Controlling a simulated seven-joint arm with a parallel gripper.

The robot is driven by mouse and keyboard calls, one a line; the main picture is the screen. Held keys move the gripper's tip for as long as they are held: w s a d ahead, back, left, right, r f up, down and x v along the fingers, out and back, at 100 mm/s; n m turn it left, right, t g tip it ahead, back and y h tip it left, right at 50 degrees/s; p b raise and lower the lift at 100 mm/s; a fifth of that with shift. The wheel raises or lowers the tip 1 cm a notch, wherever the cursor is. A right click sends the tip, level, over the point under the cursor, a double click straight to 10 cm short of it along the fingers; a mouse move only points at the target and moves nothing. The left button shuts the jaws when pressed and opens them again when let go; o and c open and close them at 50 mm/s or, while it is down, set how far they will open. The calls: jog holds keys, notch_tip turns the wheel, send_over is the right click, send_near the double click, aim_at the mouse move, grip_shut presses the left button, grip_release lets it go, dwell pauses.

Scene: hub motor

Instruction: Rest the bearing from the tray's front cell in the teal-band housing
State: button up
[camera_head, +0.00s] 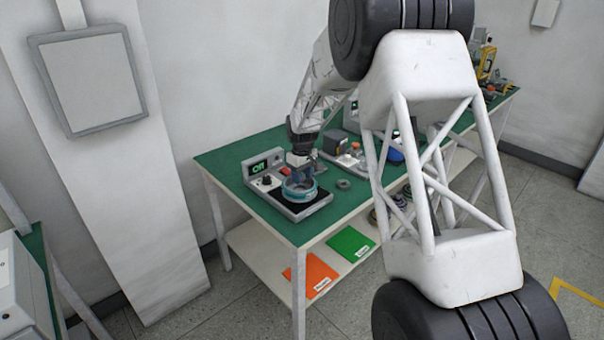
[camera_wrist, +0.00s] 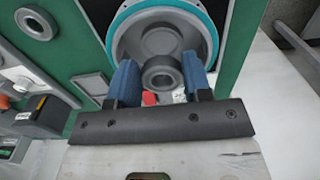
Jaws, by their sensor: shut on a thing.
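The teal-band housing (camera_wrist: 211,38) is a round grey metal cup with a teal rim at the top of the wrist view. In the head view the housing (camera_head: 311,194) sits on the black plate of a bench device. My gripper (camera_wrist: 160,78) has its blue fingers shut on a small dark ring-shaped bearing (camera_wrist: 162,64), which overlaps the near part of the housing's interior in the wrist view. I cannot tell whether the bearing touches the housing floor. In the head view my gripper (camera_head: 301,166) is low over the housing and hides the bearing.
The bench device (camera_head: 262,165) has a lit green display and a knob. A loose grey ring (camera_head: 343,184) lies on the green bench top right of it. Parts and boxes crowd the bench behind. Orange (camera_head: 312,272) and green (camera_head: 350,242) folders lie on the lower shelf.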

aim_at(302, 185)
jog(key=shift+f, duration=0.15)
dwell(0.5)
jog(key=shift+f, duration=0.7)
jog(key=shift+f, duration=0.2)
jog(key=shift+f, duration=0.5)
jog(key=shift+f, duration=0.7)
dwell(2.3)
jog(key=o, duration=1.1)
jog(key=shift+r, duration=3.95)
